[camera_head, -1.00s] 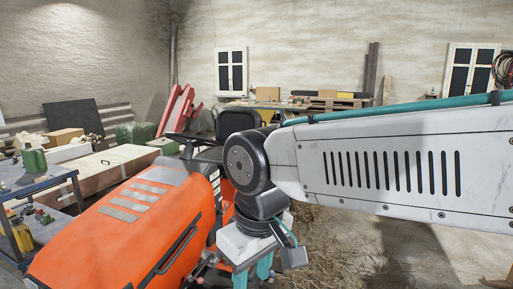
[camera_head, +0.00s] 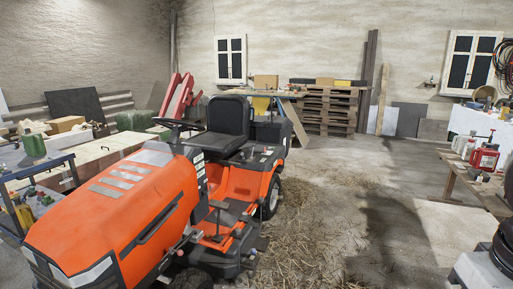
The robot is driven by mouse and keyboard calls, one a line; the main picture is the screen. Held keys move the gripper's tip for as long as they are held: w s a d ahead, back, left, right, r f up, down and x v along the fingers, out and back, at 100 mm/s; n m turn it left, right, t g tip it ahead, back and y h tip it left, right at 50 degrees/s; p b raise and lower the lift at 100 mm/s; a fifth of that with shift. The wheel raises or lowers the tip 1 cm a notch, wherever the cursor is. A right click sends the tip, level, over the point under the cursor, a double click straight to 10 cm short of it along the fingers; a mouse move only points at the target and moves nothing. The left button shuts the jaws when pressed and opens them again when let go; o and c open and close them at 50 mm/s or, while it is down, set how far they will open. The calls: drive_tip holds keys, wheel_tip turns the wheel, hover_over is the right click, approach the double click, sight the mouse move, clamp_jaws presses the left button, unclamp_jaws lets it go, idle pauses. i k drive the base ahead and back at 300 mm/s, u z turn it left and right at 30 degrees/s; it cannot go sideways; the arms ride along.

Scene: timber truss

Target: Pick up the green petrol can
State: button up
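The green petrol can (camera_head: 33,145) stands upright at the far left, at the back of a blue-framed trolley (camera_head: 20,172). It is small in the picture and its lower part is hard to make out. My gripper is out of view; only a white and black part of my arm shows at the lower right corner. Nothing of mine is near the can.
An orange lawn tractor (camera_head: 130,205) fills the left and centre front, beside the trolley. A long wooden crate (camera_head: 105,150) lies behind. At right, a wooden table (camera_head: 475,180) holds a red can (camera_head: 485,157). Straw-strewn floor (camera_head: 350,210) is open between.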

sight(33, 142)
drive_tip(key=z, duration=0.25)
drive_tip(key=i, duration=1.35)
drive_tip(key=z, duration=0.45)
drive_tip(key=i, duration=5.75)
drive_tip(key=u, duration=0.7)
drive_tip(key=i, duration=1)
drive_tip(key=u, duration=1.75)
drive_tip(key=i, duration=0.95)
drive_tip(key=u, duration=1.05)
drive_tip(key=i, duration=0.45)
drive_tip(key=u, duration=0.1)
